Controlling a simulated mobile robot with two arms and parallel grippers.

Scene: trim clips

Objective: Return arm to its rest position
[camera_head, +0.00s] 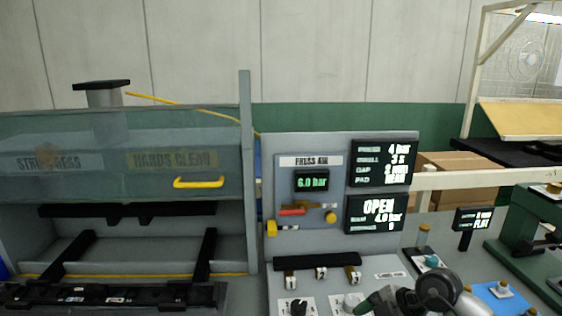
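Part of my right arm shows at the bottom edge, right of centre, as a dark round joint and a pale link. The dark end of it, which I take for my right gripper (378,302), points left over the bench beside a pale knob (352,301). Its fingertips are small and partly cut off by the frame, so I cannot tell whether they are open or shut. I see nothing clearly held in it. My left arm and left gripper are not in view.
A press with a clear guard (120,150) and yellow handle (199,182) fills the left. A grey panel (330,250) reads PRESS AIR, 6.0 bar; a black display (376,213) reads OPEN. A dark rail with clips (318,262) lies below. A green machine (522,235) stands right.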

